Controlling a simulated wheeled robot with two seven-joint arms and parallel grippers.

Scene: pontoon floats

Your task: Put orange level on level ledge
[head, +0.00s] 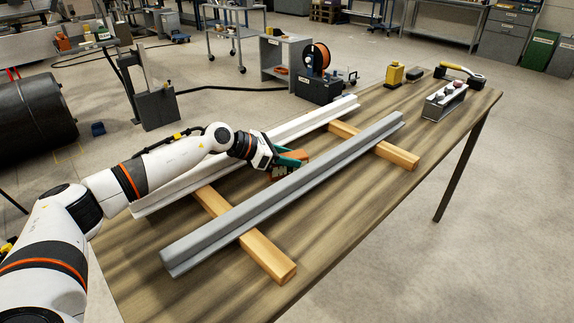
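An orange level (275,174) shows in the head view between the white rail and the grey rail, partly hidden by my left gripper. My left gripper (292,159) has teal fingers at the orange piece, with orange showing on both sides of them. Its finger gap is too small and covered to tell if it is shut on the level. The grey rail (290,190) has a low step along its side. I cannot tell which surface is the level ledge. My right gripper is not in view.
The white rail (310,120) and grey rail rest on two wooden bars (262,252) on the wooden table. A grey stand with round pieces (445,101), a yellow block (394,75) and a yellow-handled tool (460,73) stand at the far end. The front right tabletop is clear.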

